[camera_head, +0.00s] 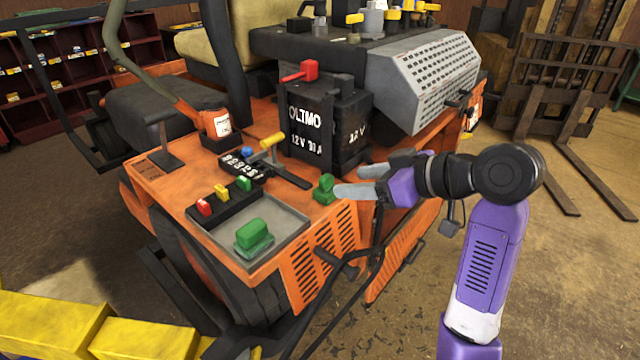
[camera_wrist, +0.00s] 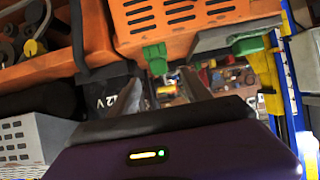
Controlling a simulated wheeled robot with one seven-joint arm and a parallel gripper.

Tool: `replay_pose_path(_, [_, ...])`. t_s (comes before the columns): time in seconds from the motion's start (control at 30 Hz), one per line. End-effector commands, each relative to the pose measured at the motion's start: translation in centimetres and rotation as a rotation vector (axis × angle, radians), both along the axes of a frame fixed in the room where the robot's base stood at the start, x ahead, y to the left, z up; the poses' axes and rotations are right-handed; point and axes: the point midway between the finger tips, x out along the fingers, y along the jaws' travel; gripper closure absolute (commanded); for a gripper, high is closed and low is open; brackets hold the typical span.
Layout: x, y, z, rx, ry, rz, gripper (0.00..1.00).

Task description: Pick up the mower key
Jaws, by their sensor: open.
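A small green upright piece with a rounded top, which looks like the mower key (camera_head: 325,188), stands at the right front edge of the orange mower deck (camera_head: 180,190). It also shows in the wrist view (camera_wrist: 155,58), just beyond the space between my fingers. My gripper (camera_head: 347,182) is open, with its grey fingers pointing left toward the green piece. The lower fingertip is close to it in the head view; I cannot tell whether they touch. The fingers hold nothing.
A grey tray (camera_head: 285,245) with a green block (camera_head: 254,237) lies left of the green piece. A black battery (camera_head: 318,125) stands behind it. A yellow-handled lever (camera_head: 272,140) and small switches are on the deck. A yellow beam (camera_head: 140,338) crosses the lower left.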

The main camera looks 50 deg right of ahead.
Motion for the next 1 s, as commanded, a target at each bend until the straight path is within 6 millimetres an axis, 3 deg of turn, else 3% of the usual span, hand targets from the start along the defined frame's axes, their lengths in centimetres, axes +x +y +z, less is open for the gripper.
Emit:
replay_pose_path(0.53, [5.9,0.1,-2.8,0.0,-0.001,0.0,0.44])
replay_pose_path(0.87, [6.5,0.0,-3.2,-0.001,-0.003,-0.002,0.44])
replay_pose_path(1.0, [6.5,0.0,-3.2,-0.001,-0.003,-0.002,0.69])
